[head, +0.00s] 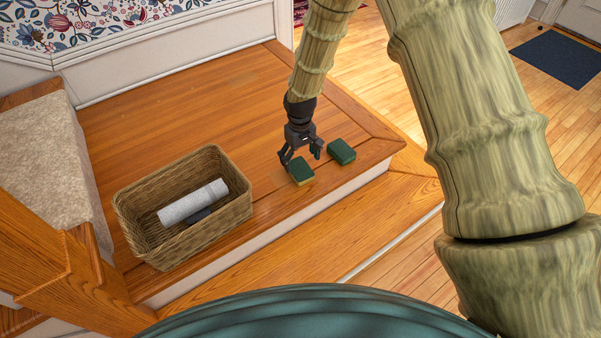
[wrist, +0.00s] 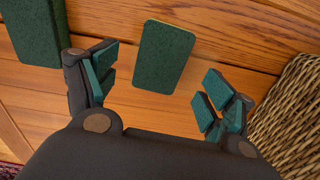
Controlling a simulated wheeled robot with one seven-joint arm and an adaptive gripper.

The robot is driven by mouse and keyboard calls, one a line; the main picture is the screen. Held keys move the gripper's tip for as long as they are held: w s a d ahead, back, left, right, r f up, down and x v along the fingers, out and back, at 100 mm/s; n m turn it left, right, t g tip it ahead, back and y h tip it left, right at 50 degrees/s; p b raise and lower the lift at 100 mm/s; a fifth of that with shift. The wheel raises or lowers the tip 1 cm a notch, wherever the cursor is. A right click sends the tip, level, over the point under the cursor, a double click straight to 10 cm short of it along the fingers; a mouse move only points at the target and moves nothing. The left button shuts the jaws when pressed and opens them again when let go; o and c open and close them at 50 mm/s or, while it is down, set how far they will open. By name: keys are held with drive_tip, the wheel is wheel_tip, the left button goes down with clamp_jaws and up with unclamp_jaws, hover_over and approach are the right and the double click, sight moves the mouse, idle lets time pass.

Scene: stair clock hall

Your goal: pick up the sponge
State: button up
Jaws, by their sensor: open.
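Two green sponges lie on the wooden landing. One sponge (head: 301,171), with a yellow lower side, is just below my gripper (head: 301,158) in the head view. In the wrist view this sponge (wrist: 164,57) sits ahead of the open fingers, roughly midway between them. The second sponge (head: 341,151) lies to the right in the head view; it shows at the upper left of the wrist view (wrist: 33,30), beyond the left finger. My gripper (wrist: 160,95) is open and empty. Whether a finger touches the near sponge cannot be told.
A wicker basket (head: 240,208) holding a rolled light grey cloth (head: 193,202) and a dark item stands to the left; its wall (wrist: 292,110) shows at the right of the wrist view. The landing's step edge (head: 340,197) is close to the sponges. Bare boards (head: 190,110) lie behind.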

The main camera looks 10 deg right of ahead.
sight(300, 168)
drive_tip(key=shift+f+b, duration=1)
drive_tip(key=shift+f, duration=1.75)
drive_tip(key=c, duration=0.8)
drive_tip(key=shift+r, duration=0.1)
wheel_tip(300, 168, up, 4)
drive_tip(key=shift+r+p, duration=0.1)
drive_tip(key=shift+p, duration=0.85)
drive_tip(key=s+a+p, duration=0.2)
drive_tip(key=s+a, duration=0.1)
drive_tip(key=s, duration=1.2)
drive_tip(key=shift+s+a+r+p, duration=0.15)
drive_tip(key=shift+s+r+p, duration=0.2)
